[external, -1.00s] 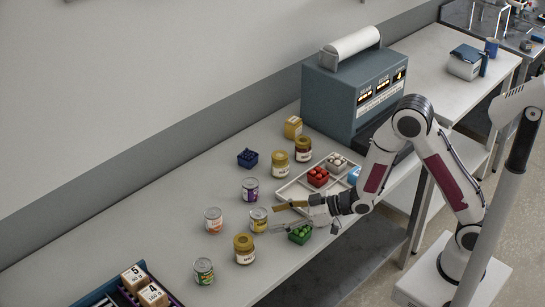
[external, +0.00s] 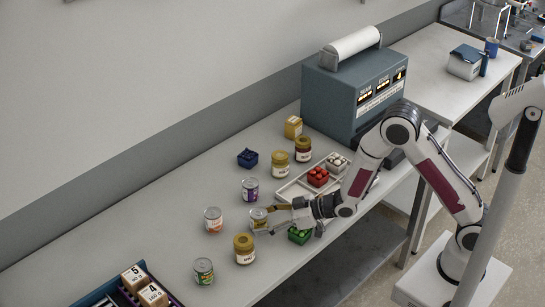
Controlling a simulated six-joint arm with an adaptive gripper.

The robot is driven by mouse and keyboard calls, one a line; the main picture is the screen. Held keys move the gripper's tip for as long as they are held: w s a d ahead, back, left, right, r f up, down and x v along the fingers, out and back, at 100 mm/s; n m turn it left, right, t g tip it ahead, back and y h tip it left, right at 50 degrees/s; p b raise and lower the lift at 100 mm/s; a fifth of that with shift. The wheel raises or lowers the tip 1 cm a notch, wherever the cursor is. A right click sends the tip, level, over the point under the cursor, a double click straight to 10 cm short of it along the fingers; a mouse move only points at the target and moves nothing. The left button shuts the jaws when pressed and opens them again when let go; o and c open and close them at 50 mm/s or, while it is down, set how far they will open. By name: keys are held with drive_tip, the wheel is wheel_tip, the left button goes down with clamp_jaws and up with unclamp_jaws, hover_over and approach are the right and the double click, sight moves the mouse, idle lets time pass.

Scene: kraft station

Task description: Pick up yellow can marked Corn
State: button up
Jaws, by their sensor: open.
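The yellow can (external: 259,220) stands upright on the table, left of my gripper; its label is too small to read. My gripper (external: 268,218) reaches in low from the right with its jaws open. Its fingertips are at the can, one on the far side and one on the near side as seen here. I cannot tell whether they touch it. The fingers hide part of the can's right side.
A gold-lidded jar (external: 244,250) stands close in front of the can. An orange-labelled can (external: 213,220), a purple can (external: 250,190) and a green can (external: 203,271) stand nearby. A green box (external: 299,235) sits under my wrist; a white tray (external: 291,193) lies behind.

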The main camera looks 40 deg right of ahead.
sight(263, 213)
idle(0.5)
drive_tip(key=c, duration=1.3)
drive_tip(key=shift+r, duration=0.2)
drive_tip(key=shift+r, duration=4.8)
